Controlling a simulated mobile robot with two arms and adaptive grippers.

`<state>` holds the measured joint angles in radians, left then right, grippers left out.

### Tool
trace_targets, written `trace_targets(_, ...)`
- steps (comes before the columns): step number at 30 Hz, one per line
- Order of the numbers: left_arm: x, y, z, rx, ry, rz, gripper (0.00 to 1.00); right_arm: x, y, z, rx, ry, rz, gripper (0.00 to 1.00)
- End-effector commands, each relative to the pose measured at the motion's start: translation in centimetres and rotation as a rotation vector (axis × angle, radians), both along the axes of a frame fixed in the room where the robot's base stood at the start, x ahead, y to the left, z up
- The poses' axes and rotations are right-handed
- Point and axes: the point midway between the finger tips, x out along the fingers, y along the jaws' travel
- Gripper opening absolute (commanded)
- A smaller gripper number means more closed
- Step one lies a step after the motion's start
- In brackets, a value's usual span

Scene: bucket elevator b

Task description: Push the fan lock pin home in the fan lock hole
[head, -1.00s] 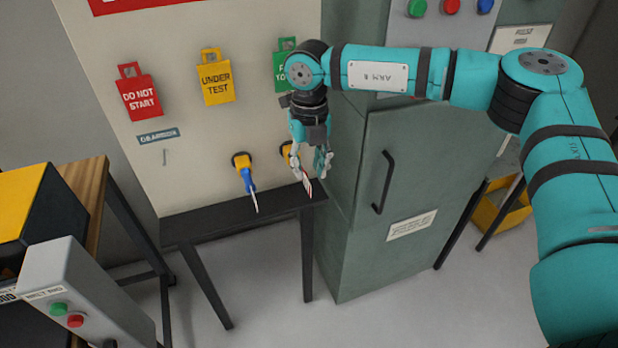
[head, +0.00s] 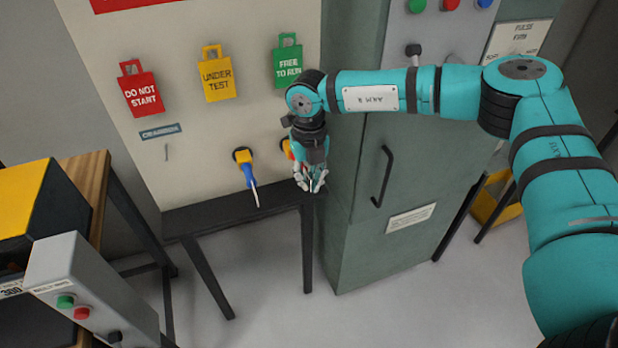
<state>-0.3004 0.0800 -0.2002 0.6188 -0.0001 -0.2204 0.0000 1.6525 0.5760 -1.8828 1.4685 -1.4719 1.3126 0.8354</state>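My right gripper (head: 311,186) is in front of the panel at the right end of the dark shelf, by a yellow socket (head: 287,149) that it and its wrist partly cover. Its fingers look close together, but whether they are shut on anything is hidden. The pin or lock part at that socket is not clear behind the gripper. To the left, a second yellow socket (head: 242,156) holds a blue piece (head: 248,175) with a pale tag hanging down. No label shows which is the fan lock. My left gripper is not in view.
A dark narrow shelf (head: 225,212) runs below the sockets. Red, yellow and green (head: 288,66) tags hang above. A green cabinet (head: 350,235) with a black handle (head: 383,178) stands close right of the gripper. A grey push-button box (head: 90,285) is at the lower left.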

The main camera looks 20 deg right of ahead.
Motion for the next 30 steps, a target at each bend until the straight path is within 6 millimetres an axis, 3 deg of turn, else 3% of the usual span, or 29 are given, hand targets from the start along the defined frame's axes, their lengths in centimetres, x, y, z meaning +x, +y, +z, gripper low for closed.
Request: trace_targets(30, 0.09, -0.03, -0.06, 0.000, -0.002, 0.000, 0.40, -0.90, -0.07, 0.04, 0.000, 0.000, -0.001, 0.00)
